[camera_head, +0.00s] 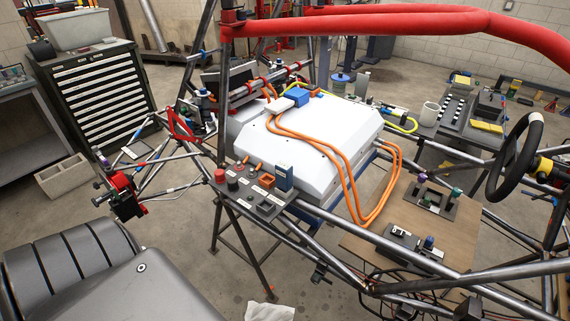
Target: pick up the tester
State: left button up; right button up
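A small blue upright device (284,177) with a pale face stands at the right end of a narrow control panel (240,196), in front of the large white battery box. It looks like the tester, but its label is too small to read. An orange block (267,180) stands just left of it, with a dark box (268,207) in front. Neither of my grippers shows in the head view, and nothing is seen touching the device.
The white box (310,145) carries orange cables (345,170) that loop down its right side. Chassis tubes cross around the panel, with a red padded bar (400,20) above. A wooden board (400,225) with connectors and a steering wheel (515,157) are at right.

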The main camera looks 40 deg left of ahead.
aim_at(283, 170)
jog(key=u, duration=1.35)
